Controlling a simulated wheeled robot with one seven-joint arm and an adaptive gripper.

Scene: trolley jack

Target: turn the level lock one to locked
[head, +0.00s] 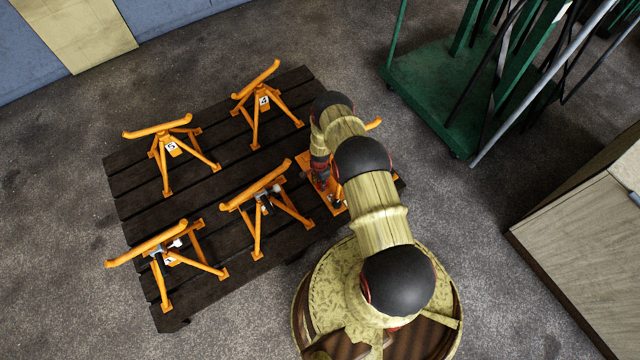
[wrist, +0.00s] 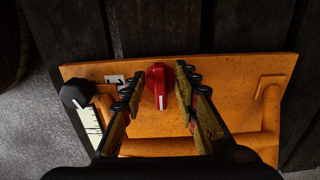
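In the wrist view a red knob (wrist: 157,86) with a white pointer mark stands on an orange plate (wrist: 225,75). Its mark runs roughly up and down in the picture. My gripper (wrist: 157,82) is open, with one finger on each side of the red knob and a gap showing on both sides. A small white tag (wrist: 115,79) lies left of the knob, partly covered by the left finger; its marking is hard to read. A black knob (wrist: 76,94) with a white line is at the plate's left edge. In the head view my arm hides most of this orange stand (head: 331,196).
Several orange stands, such as one tagged 4 (head: 256,105) and one tagged 5 (head: 165,150), stand on a dark slatted pallet (head: 215,185). A green trolley (head: 440,85) is at the upper right, and a wooden box (head: 590,245) at the right.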

